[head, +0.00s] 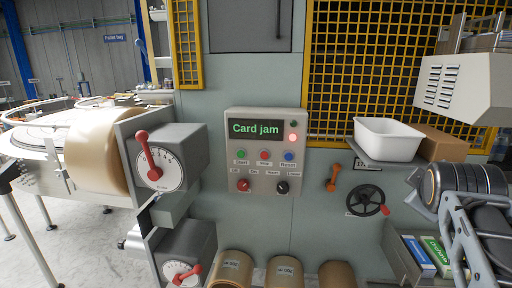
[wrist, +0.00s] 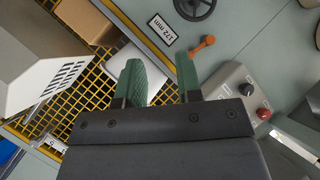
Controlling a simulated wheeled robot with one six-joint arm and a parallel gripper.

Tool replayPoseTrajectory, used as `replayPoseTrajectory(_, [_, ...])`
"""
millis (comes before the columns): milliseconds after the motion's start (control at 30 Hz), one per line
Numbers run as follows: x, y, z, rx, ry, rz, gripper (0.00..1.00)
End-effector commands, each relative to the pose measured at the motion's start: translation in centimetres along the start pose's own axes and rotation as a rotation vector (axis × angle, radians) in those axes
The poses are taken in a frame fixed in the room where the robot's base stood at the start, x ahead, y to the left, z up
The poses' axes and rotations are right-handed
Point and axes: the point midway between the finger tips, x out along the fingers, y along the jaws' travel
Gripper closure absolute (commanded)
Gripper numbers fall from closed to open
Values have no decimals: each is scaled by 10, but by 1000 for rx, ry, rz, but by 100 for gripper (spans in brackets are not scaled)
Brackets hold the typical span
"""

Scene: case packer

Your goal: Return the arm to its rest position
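My gripper (wrist: 159,64) shows in the wrist view with its two green fingers spread apart and nothing between them. Beyond the fingers are the white bin (wrist: 151,88) and the grey machine wall (wrist: 245,40). In the head view my folded arm is at the right edge, in front of the machine; I cannot make out the gripper's fingers there.
The control panel (head: 265,158) reads "Card jam" with a red lamp lit. A white bin (head: 388,139) and a cardboard box (head: 441,144) sit on a shelf near my arm. A black handwheel (head: 367,200), an orange handle (head: 333,178) and yellow mesh guarding (head: 360,60) are close by.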

Motion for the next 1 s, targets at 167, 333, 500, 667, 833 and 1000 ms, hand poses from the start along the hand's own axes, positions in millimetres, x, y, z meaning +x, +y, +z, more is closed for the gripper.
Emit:
replayPoseTrajectory(167, [20,-119,11,490,-132,-305,67])
replayPoseTrajectory(333, [11,-224,24,746,-340,-516,67])
replayPoseTrajectory(500, [-6,-290,32,696,-423,-644,67])
replayPoseTrajectory(667, [-14,-304,24,632,-392,-682,67])
replayPoseTrajectory(833, [-16,-306,21,618,-382,-689,67])
replayPoseTrajectory(1000, [-16,-305,21,618,-382,-688,67])
